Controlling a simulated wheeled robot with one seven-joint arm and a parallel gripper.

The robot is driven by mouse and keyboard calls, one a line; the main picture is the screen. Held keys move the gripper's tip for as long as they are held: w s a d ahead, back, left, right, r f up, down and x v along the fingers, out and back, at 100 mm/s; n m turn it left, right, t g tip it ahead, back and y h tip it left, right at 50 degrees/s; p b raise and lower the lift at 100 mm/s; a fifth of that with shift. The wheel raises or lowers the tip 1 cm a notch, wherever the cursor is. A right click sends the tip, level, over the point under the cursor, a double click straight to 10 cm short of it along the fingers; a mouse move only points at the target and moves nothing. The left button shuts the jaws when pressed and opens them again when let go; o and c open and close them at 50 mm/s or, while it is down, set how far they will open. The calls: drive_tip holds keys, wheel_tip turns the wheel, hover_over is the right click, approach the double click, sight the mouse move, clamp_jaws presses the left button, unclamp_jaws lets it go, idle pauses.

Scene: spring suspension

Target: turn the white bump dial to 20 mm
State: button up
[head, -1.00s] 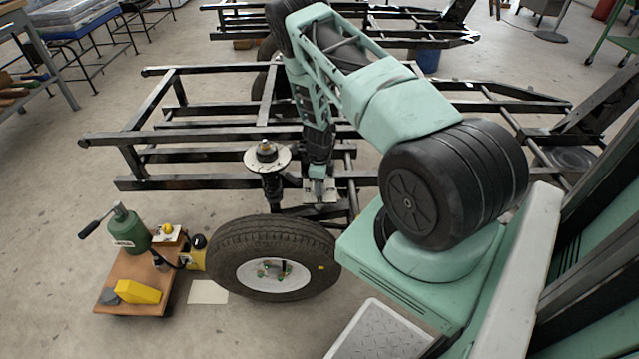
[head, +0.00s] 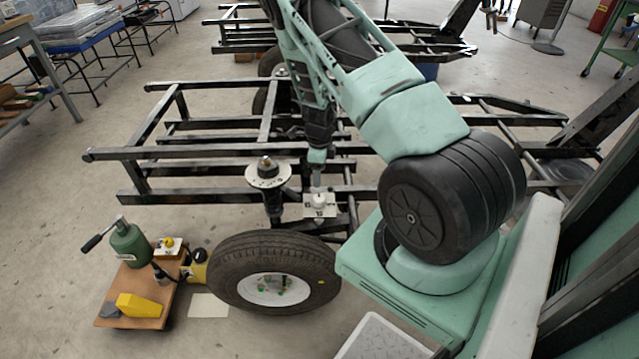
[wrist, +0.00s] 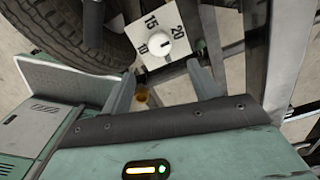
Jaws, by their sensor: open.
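The white bump dial is a round white knob (wrist: 155,45) on a square white plate (wrist: 140,62) marked 10, 15 and 20 in the wrist view. A small dark mark on the knob lies on its right side, roughly toward the 20; I cannot tell the exact setting. In the head view the knob (head: 319,198) stands on its plate (head: 310,212) beside the spring strut. My gripper (wrist: 161,68) is open and empty, its two fingers apart with the dial showing beyond their tips. In the head view my gripper (head: 317,184) is just above the knob, apart from it.
A strut with a white top disc (head: 267,173) stands left of the dial. The tyre (head: 235,262) lies in front of it. Black frame rails (head: 180,153) surround the dial. A wooden trolley (head: 150,300) with a green jack (head: 130,245) is at front left.

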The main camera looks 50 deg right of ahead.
wheel_tip(320, 180, up, 5)
drive_tip(key=shift+r+p, duration=0.2)
drive_tip(key=shift+p, duration=0.15)
idle(0.4)
drive_tip(key=a+r+n+y, duration=0.1)
drive_tip(key=a+r+n, duration=0.45)
drive_tip(key=a, duration=0.55)
drive_tip(key=a+r+n+y, duration=0.1)
drive_tip(key=a+r+n, duration=0.45)
drive_tip(key=a, duration=0.45)
drive_tip(key=a+r+n+y, duration=0.1)
drive_tip(key=a+r+n, duration=0.5)
drive_tip(key=a, duration=0.5)
drive_tip(key=s+a+r+n+h, duration=0.1)
drive_tip(key=s+a+r+n, duration=0.25)
drive_tip(key=s+n, duration=0.35)
drive_tip(key=s+a+r+n, duration=0.2)
drive_tip(key=s+a+n, duration=0.3)
drive_tip(key=s+n, duration=0.25)
drive_tip(key=s+a+r+n+h, duration=0.1)
drive_tip(key=s+a+r+n, duration=0.25)
drive_tip(key=s+n, duration=0.3)
wheel_tip(320, 180, up, 15)
drive_tip(key=s+p, duration=0.1)
drive_tip(key=p, duration=1.4)
